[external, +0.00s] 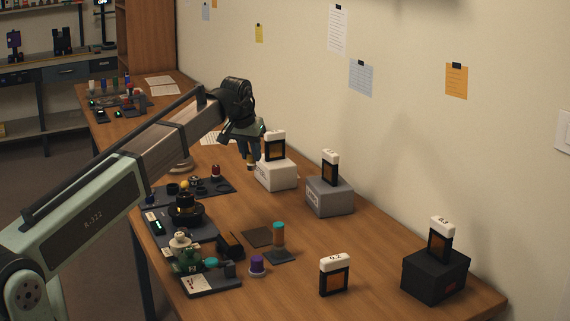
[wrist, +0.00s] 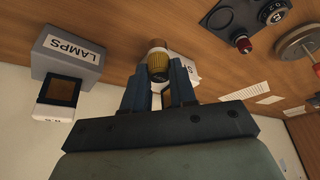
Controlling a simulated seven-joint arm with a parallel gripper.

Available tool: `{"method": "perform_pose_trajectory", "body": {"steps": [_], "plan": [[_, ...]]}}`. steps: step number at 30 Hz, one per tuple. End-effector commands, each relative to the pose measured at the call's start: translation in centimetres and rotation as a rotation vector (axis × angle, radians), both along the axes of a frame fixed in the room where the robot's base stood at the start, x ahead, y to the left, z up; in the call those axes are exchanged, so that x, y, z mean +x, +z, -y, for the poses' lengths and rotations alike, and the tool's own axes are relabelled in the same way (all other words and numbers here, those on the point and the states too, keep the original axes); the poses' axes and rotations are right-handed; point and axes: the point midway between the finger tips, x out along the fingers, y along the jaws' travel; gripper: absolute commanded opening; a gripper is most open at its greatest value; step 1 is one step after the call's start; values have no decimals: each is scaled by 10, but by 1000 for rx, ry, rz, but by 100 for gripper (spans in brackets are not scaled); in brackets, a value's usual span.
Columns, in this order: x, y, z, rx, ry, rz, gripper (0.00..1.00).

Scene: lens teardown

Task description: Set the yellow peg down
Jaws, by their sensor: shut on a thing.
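My gripper (wrist: 158,75) is shut on the yellow peg (wrist: 159,67), whose ribbed yellow body shows between the two blue fingers in the wrist view. The peg's far end is brownish with a pale tip. In the external view my gripper (external: 250,156) points down above the table, beside the white box (external: 279,177). The peg (external: 250,166) shows there only as a small piece below the fingers. It appears held clear of the tabletop.
A grey LAMPS box (external: 330,198) and a black box (external: 434,278) carry upright cards. Bare wood (external: 240,205) lies between.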

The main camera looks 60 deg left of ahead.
Motion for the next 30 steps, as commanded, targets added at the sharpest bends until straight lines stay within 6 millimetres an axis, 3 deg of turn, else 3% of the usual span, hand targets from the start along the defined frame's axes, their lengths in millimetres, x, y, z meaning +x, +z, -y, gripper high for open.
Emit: {"method": "perform_pose_trajectory", "body": {"steps": [1, 6, 15, 24, 30], "plan": [[10, 1, 20, 1, -28, 1, 0], [36, 2, 78, 2, -108, 5, 0], [64, 4, 187, 2, -249, 12, 0], [65, 3, 293, -6, -388, 19, 0], [45, 0, 341, -12, -467, 19, 0]]}}
